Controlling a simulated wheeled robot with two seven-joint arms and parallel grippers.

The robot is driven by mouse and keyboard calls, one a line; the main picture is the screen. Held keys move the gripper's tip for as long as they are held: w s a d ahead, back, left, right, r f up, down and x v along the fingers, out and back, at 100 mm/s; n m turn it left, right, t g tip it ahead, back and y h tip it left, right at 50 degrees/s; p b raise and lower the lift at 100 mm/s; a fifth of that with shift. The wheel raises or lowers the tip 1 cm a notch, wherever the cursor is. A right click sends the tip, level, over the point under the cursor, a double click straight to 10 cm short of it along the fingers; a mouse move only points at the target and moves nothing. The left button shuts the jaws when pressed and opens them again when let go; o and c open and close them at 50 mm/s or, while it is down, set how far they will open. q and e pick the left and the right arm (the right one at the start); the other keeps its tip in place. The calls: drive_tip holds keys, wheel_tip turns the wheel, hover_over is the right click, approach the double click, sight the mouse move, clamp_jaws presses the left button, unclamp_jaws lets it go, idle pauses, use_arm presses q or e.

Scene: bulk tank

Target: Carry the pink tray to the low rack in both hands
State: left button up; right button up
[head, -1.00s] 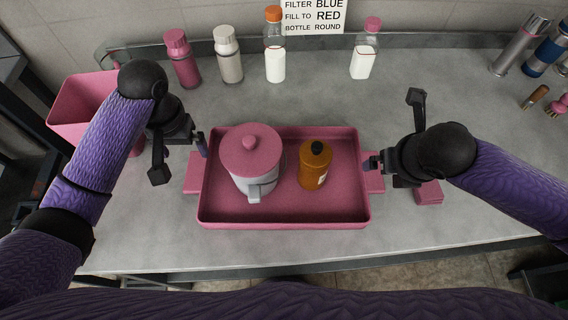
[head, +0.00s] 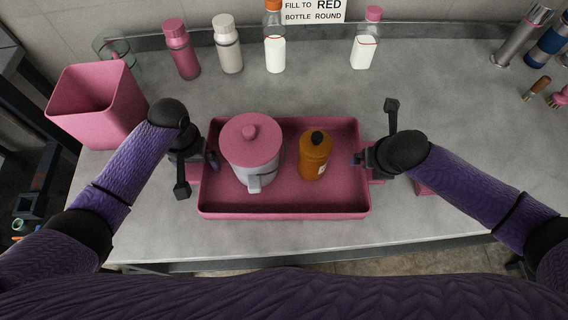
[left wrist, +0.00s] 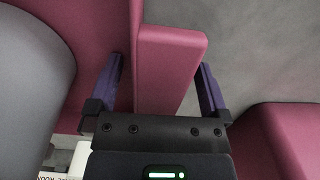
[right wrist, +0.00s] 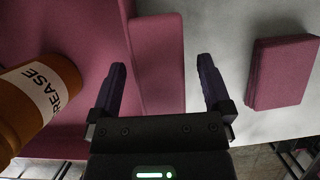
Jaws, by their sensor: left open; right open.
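The pink tray (head: 285,204) lies on the grey counter, with a grey pot with a pink lid (head: 250,150) and an orange-brown bottle (head: 315,155) in it. My left gripper (head: 211,163) is at the tray's left end. In the left wrist view its open fingers (left wrist: 160,88) stand on either side of the tray's left handle (left wrist: 172,60), with gaps. My right gripper (head: 362,160) is at the right end. In the right wrist view its open fingers (right wrist: 160,88) stand on either side of the right handle (right wrist: 160,65). The low rack cannot be identified.
A pink bin (head: 98,105) stands at the left. Several bottles, including a pink one (head: 182,50) and a cream one (head: 228,45), line the back. A small pink block (right wrist: 281,72) lies right of the tray. Bare counter lies behind the tray.

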use_arm(q)
clamp_jaws()
use_arm(e)
clamp_jaws()
use_arm(q)
drive_tip(key=shift+r, duration=0.1)
